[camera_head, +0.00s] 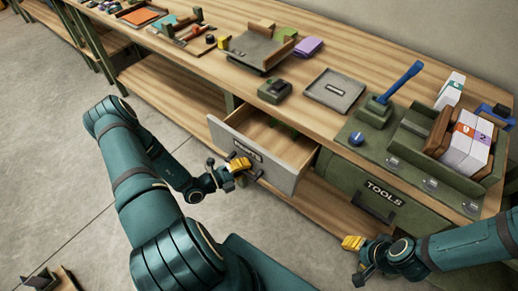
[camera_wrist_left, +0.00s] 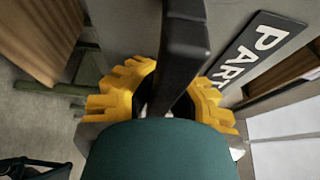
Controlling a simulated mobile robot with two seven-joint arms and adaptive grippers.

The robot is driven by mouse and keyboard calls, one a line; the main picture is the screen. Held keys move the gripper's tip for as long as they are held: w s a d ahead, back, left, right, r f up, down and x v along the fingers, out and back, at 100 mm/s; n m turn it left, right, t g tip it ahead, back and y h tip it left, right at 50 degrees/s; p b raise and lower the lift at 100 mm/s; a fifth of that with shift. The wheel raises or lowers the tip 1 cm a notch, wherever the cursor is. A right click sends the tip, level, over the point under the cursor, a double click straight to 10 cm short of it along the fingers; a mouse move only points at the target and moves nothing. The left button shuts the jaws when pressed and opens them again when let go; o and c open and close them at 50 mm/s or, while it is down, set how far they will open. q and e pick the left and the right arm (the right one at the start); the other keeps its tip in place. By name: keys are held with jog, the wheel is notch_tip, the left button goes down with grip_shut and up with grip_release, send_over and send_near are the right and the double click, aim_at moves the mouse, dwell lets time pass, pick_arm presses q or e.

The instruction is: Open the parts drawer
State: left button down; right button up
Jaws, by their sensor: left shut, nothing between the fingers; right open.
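The parts drawer (camera_head: 278,170) is pulled out from under the bench, its inside open to view. Its grey front carries a dark PARTS label, partly covered by my gripper in the head view. The label also shows in the left wrist view (camera_wrist_left: 262,50). My left gripper (camera_head: 240,165) is at the drawer front with its yellow fingers shut. In the left wrist view the dark drawer handle (camera_wrist_left: 186,40) runs close by the yellow fingers; I cannot tell whether they touch. My right gripper (camera_head: 353,246) is open and empty, low in front of the tools drawer (camera_head: 350,182).
The tools drawer is shut, right of the parts drawer. Clear floor (camera_head: 60,120) lies to the left.

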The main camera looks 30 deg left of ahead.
pick_arm(q)
jog(key=s+a, duration=0.1)
jog(key=s, duration=1.2)
jog(key=shift+p, duration=0.4)
jog(key=shift+s+a, duration=0.1)
jog(key=c, duration=0.9)
grip_release()
jog(key=shift+c, duration=0.2)
jog(key=shift+s, duration=0.1)
jog(key=v, duration=1.2)
